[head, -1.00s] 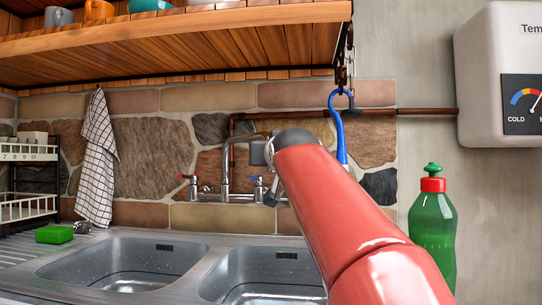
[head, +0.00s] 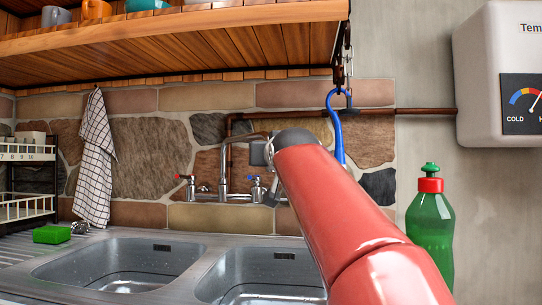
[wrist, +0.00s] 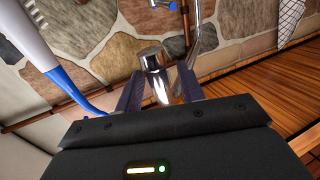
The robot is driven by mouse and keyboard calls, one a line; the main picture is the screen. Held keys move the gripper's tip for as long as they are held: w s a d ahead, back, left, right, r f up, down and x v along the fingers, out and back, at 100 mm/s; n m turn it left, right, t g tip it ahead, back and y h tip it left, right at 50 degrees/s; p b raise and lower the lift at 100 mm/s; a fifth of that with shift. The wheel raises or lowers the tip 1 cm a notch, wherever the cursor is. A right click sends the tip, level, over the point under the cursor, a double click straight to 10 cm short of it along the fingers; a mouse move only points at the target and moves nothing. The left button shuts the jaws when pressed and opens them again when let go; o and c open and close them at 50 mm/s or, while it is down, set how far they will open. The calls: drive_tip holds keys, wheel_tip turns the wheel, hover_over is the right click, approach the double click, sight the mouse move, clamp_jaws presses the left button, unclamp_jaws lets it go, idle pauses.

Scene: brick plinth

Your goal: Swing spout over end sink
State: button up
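The chrome tap spout (head: 225,165) rises from the mixer on the stone wall, and its top bends right toward my gripper. The left sink basin (head: 55,271) and the right basin (head: 213,288) lie below, the right one partly hidden by my red arm. My gripper (head: 259,152) is at the spout's upper end. In the wrist view, the spout's shiny end (wrist: 152,60) lies between the two dark fingers of my gripper (wrist: 160,85). The fingers stand apart on either side of it; firm contact does not show.
A blue-handled brush (head: 336,125) hangs right of the tap. A green bottle (head: 431,235) stands at the right. A wooden shelf (head: 200,45) overhangs above. A checked towel (head: 96,160) hangs left, with a green sponge (head: 52,234) below it.

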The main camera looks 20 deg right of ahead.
drive_tip(key=s+a+b, duration=0.1)
drive_tip(key=s+b, duration=0.1)
drive_tip(key=s, duration=0.5)
drive_tip(key=shift+s+a, duration=0.2)
drive_tip(key=shift+s, duration=0.15)
